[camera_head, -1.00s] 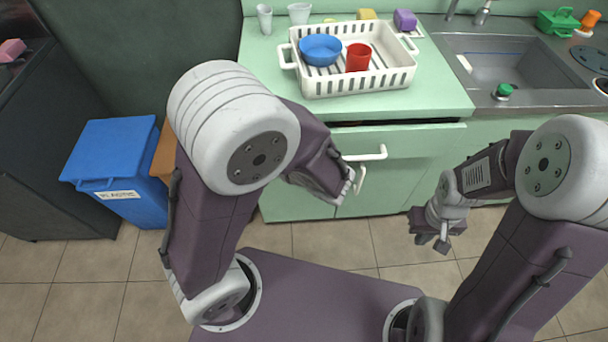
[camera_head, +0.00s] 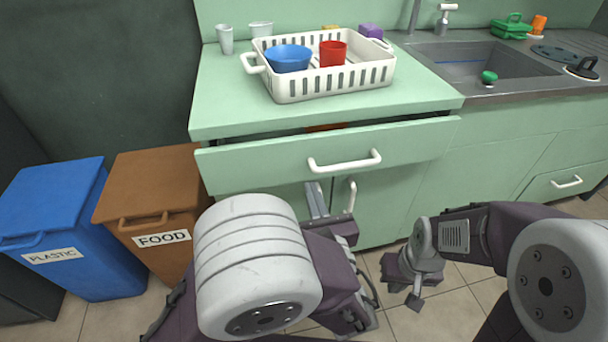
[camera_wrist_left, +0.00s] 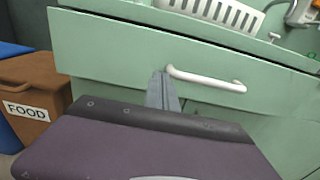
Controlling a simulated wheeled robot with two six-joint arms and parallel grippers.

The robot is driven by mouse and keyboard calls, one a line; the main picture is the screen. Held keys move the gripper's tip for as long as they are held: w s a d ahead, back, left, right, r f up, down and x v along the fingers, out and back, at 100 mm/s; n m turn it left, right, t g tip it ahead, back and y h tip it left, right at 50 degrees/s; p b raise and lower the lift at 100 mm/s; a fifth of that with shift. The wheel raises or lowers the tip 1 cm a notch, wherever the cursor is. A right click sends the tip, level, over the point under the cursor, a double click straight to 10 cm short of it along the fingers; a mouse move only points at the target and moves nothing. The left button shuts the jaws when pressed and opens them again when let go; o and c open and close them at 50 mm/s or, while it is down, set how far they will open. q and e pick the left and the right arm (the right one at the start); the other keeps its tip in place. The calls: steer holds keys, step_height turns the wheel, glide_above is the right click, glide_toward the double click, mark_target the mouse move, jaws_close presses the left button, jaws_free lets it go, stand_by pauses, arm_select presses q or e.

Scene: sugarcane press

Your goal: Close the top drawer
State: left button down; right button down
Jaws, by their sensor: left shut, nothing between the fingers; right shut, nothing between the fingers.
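The top drawer (camera_head: 245,166) is a green front with a white bar handle (camera_head: 345,161), directly under the counter. It stands a little open, with a dark gap above its front edge. My left gripper (camera_head: 318,190) is shut and empty, just below the drawer front and to the left of the handle's middle. In the left wrist view its fingers (camera_wrist_left: 162,85) overlap the drawer front near the handle's left end (camera_wrist_left: 172,70); I cannot tell whether they touch it. My right gripper (camera_head: 402,290) is shut and empty, low at the right, away from the drawer.
A white dish rack (camera_head: 330,85) with a blue bowl (camera_head: 288,58) and a red cup (camera_head: 332,53) stands on the counter (camera_head: 220,110). Brown (camera_head: 150,195) and blue (camera_head: 60,220) bins stand at the left. A lower cabinet handle (camera_head: 350,194) sits beside my left gripper.

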mark_target(302, 158)
arm_select(q)
steer(key=b+x, duration=0.2)
steer(key=x, duration=0.4)
steer(key=shift+w+a+f, duration=0.1)
steer(key=shift+w+f, duration=0.05)
steer(key=shift+w, duration=0.1)
steer(key=shift+w+a, duration=0.1)
steer(key=shift+w, duration=0.5)
steer(key=x, duration=0.4)
steer(key=shift+w+a, duration=0.2)
steer(key=shift+w, duration=0.15)
steer(key=shift+r, duration=0.35)
steer(key=shift+r, duration=0.1)
steer(key=shift+d, duration=0.1)
